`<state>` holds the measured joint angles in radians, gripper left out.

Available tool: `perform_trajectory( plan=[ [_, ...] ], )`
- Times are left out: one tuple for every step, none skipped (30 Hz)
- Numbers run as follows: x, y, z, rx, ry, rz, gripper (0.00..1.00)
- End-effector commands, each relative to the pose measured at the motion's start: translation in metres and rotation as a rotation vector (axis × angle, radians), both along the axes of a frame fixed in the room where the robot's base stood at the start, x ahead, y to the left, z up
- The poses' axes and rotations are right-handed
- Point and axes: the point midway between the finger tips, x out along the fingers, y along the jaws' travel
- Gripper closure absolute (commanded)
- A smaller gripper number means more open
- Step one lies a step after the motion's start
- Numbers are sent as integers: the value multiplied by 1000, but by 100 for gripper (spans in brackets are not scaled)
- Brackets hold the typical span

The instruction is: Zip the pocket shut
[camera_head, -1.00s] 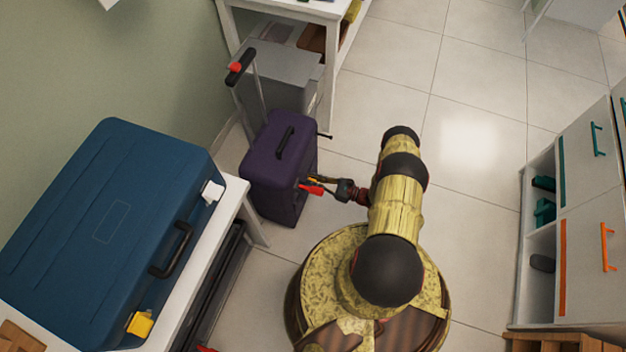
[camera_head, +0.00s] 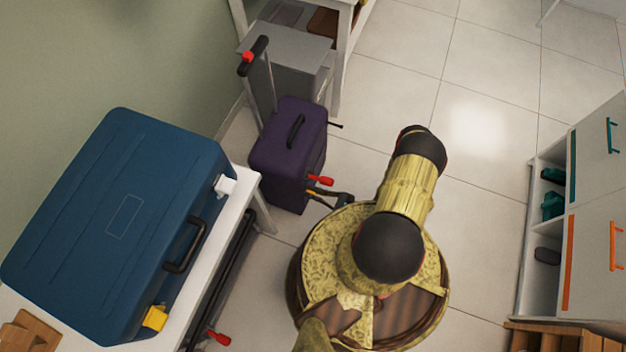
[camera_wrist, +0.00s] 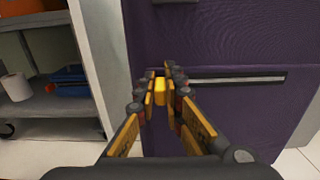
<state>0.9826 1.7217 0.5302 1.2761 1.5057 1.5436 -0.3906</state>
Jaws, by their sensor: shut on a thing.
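The purple suitcase (camera_head: 290,140) stands upright on the floor with its handle drawn out. Its front fills much of the wrist view (camera_wrist: 225,40). A dark pocket strip with a pale line (camera_wrist: 245,78) runs level across that front, to the right of my fingers. My gripper (camera_wrist: 161,86) is shut on a small yellow zip pull (camera_wrist: 160,91), close to the left side of the front. The fingers hide the strip's left end. In the head view my gripper (camera_head: 311,193) is at the suitcase's right face, just below a red tab (camera_head: 320,180).
A white table with a blue case (camera_head: 120,220) stands at the left. A grey box (camera_head: 285,60) and a white table are behind the suitcase. Open shelves (camera_wrist: 50,110) are close on the left in the wrist view. The tiled floor (camera_head: 480,120) at right is clear.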

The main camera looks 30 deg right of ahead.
Motion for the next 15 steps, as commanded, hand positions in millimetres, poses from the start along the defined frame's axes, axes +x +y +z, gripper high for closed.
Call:
perform_trajectory(
  plan=[
    [-4,6,-1,6,6,7,100],
    [-4,6,-1,7,7,7,100],
    [-4,6,-1,7,7,7,90],
    [-4,6,-1,8,8,7,88],
    [-4,7,-1,8,8,8,86],
    [-4,7,-1,8,8,8,84],
    [-4,6,-1,8,8,8,82],
    [-4,6,-1,8,8,7,81],
    [-4,6,-1,8,6,7,78],
    [-4,6,-1,8,6,7,77],
    [-3,5,-1,8,6,7,75],
    [-3,5,-1,7,6,6,73],
    [-3,5,-1,7,6,6,71],
    [-3,5,0,6,5,6,71],
    [-3,4,0,6,5,5,71]
  ],
)
